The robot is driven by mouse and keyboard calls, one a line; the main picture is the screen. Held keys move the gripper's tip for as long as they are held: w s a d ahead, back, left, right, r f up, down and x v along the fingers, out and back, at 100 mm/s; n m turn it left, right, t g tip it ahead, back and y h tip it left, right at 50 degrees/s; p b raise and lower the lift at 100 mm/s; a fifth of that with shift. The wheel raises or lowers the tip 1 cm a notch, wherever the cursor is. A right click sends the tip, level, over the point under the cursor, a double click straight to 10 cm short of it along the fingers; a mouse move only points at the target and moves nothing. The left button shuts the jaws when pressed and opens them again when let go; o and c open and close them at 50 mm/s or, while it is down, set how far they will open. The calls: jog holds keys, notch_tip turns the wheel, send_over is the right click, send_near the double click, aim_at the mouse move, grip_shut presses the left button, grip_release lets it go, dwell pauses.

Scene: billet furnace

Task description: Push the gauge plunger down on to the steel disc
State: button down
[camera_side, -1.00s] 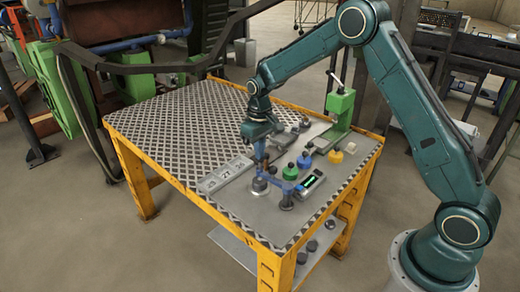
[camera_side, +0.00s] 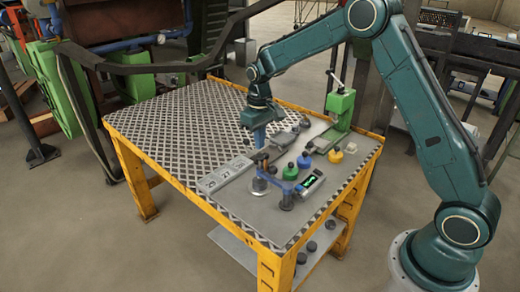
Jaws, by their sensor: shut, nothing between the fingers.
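The gauge is a small blue stand (camera_side: 289,174) near the front of the table. Its plunger (camera_side: 260,167) hangs at the left end of the stand's arm, with a dark top. The steel disc (camera_side: 259,186) is a low grey round piece below the plunger. The picture is too small to tell whether the plunger's tip touches the disc. My gripper (camera_side: 259,145) points down, shut and empty, above and slightly behind the plunger, seemingly apart from it.
Numbered grey blocks (camera_side: 215,181) lie left of the gauge. A display box (camera_side: 309,185) is to its right. Green (camera_side: 304,161), blue and yellow (camera_side: 336,156) knobbed pieces and a green press (camera_side: 341,108) stand behind. The textured left tabletop (camera_side: 175,125) is clear.

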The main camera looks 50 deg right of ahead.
jog(key=shift+r, duration=1.55)
jog(key=shift+s+a+r, duration=0.1)
jog(key=shift+s+r, duration=0.1)
jog(key=shift+r, duration=0.2)
jog(key=s+a+r+t, duration=0.3)
jog(key=s+r, duration=1.1)
jog(key=s, duration=0.1)
jog(key=s+a+t, duration=0.1)
jog(key=s+t, duration=0.1)
jog(key=s, duration=1.5)
jog(key=shift+s+a+f+t, duration=0.15)
jog(key=shift+s+a+t, duration=0.15)
jog(key=shift+s+a, duration=0.1)
